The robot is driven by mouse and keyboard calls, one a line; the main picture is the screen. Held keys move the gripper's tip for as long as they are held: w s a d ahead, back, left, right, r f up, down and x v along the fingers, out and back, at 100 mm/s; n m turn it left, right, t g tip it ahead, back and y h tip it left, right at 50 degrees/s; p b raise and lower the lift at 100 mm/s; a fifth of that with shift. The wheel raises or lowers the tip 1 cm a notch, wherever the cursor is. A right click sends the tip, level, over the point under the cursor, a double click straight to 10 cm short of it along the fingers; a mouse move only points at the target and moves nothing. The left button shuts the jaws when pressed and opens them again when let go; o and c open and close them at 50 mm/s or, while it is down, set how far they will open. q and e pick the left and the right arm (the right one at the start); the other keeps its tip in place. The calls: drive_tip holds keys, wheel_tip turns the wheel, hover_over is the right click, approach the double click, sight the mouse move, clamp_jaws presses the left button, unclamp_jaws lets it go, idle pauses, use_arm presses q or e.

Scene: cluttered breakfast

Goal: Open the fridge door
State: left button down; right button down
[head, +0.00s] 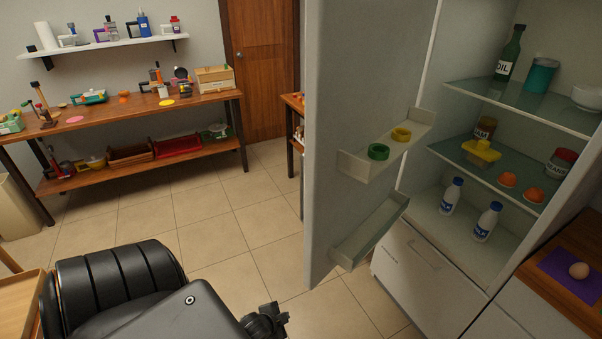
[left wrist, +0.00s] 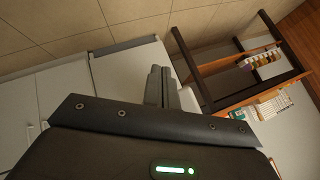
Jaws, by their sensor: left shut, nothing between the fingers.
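The fridge door (head: 360,95) stands wide open in the head view, swung out to the left of the fridge. Its inner side faces the fridge and carries an upper door shelf (head: 365,165) and a lower door shelf (head: 368,232). The fridge interior (head: 440,195) is exposed. My left gripper (head: 275,318) is at the bottom of the head view, left of and apart from the door's lower edge. In the left wrist view its fingers (left wrist: 162,80) are together with nothing between them. The door handle is not visible. My right gripper is not in view.
Milk bottles (head: 451,195) stand inside the fridge, with jars and an oil bottle (head: 509,53) above. A counter (head: 590,250) with an egg is at right. A wooden workbench (head: 120,105) is at the back left. Tiled floor (head: 230,235) lies clear between bench and door.

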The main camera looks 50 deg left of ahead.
use_arm(q)
drive_tip(key=w+a+r+m+t+y, duration=0.1)
drive_tip(key=w+a+r+m+t, duration=0.1)
drive_tip(key=r, duration=0.8)
drive_tip(key=w+a+r+m+t, duration=0.1)
drive_tip(key=w+a+r+t, duration=0.15)
drive_tip(key=r, duration=0.65)
drive_tip(key=w+a+r+m+t+y, duration=0.1)
drive_tip(key=w+a+r+m, duration=0.15)
drive_tip(key=r, duration=0.75)
wheel_tip(320, 180, up, 18)
drive_tip(key=s+d+m+t, duration=0.3)
drive_tip(key=t, duration=0.1)
drive_tip(key=x, duration=1)
drive_tip(key=shift+w+a+y, duration=0.15)
drive_tip(key=shift+a+y, duration=0.15)
drive_tip(key=shift+a, duration=0.1)
drive_tip(key=shift+a+r, duration=0.1)
